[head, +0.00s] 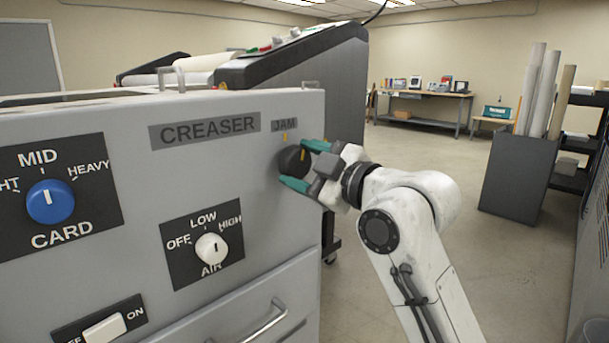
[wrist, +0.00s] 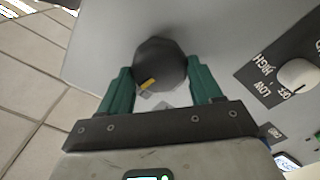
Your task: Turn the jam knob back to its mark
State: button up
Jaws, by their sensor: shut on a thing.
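The jam knob (head: 294,162) is a dark, many-sided knob under the JAM label, near the right edge of the grey creaser front. A small yellow mark (head: 285,137) is on the panel just above it. The knob's own yellow line shows at its right side in the head view, not lined up with that mark. In the wrist view the knob (wrist: 160,58) sits between the green fingers, with its line at the lower left. My gripper (wrist: 160,70) is shut on the knob, one finger on either side. The lower finger covers part of its edge in the head view.
The white AIR knob (head: 212,248) and blue CARD knob (head: 50,202) are left of the jam knob. A white rocker switch (head: 104,328) and a drawer handle (head: 262,322) are lower down. Open floor (head: 430,165) lies right of the machine. A bin of rolls (head: 518,175) stands beyond.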

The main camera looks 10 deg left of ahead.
jog(key=shift+f+n+b, duration=0.3)
jog(key=shift+n+b, duration=0.25)
jog(key=shift+n, duration=0.55)
jog(key=o, duration=0.8)
jog(key=shift+c, duration=0.2)
jog(key=o, duration=0.3)
jog(key=shift+r, duration=0.2)
jog(key=p+v, duration=0.1)
jog(key=v, duration=0.9)
jog(key=shift+s+d, duration=0.25)
jog(key=shift+s, duration=0.05)
